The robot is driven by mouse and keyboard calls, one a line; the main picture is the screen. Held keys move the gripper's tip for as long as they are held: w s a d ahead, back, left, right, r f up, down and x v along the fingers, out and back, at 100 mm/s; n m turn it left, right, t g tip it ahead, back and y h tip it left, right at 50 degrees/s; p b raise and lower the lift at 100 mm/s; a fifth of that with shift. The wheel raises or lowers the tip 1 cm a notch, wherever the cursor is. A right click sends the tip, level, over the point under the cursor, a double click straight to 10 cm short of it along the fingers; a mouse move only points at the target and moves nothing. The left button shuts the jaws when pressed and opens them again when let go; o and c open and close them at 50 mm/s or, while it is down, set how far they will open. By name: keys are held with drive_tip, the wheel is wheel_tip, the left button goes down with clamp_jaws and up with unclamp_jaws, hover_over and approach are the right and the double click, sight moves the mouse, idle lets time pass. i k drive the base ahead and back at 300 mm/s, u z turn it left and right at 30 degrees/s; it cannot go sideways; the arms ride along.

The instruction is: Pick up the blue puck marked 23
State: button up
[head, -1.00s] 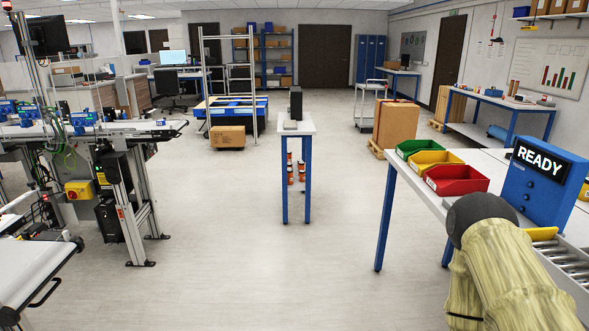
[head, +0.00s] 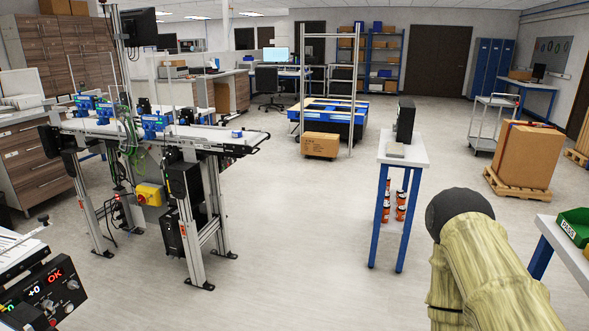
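A small blue and white piece (head: 237,133), perhaps a puck, sits on the belt conveyor (head: 210,133) near its right end, at the left of the head view. It is too small for me to read any number on it. More blue parts (head: 154,124) show along the same conveyor; I cannot tell whether any of them is a puck. My arm, in a yellowish sleeve with a dark rounded joint, shows at the lower right. My gripper is outside the view.
A narrow blue-legged table (head: 404,154) stands ahead, right of centre. A control panel (head: 45,297) and another belt (head: 18,250) are at the lower left. A pallet with a carton (head: 524,155) stands right. The floor (head: 290,240) between conveyor and table is clear.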

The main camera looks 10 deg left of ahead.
sight(236, 134)
drive_tip(key=u, duration=0.3)
drive_tip(key=i, duration=1.4)
drive_tip(key=u, duration=0.25)
drive_tip(key=k, duration=0.55)
drive_tip(key=z, duration=0.7)
drive_tip(key=i, duration=1.75)
drive_tip(key=u, duration=0.7)
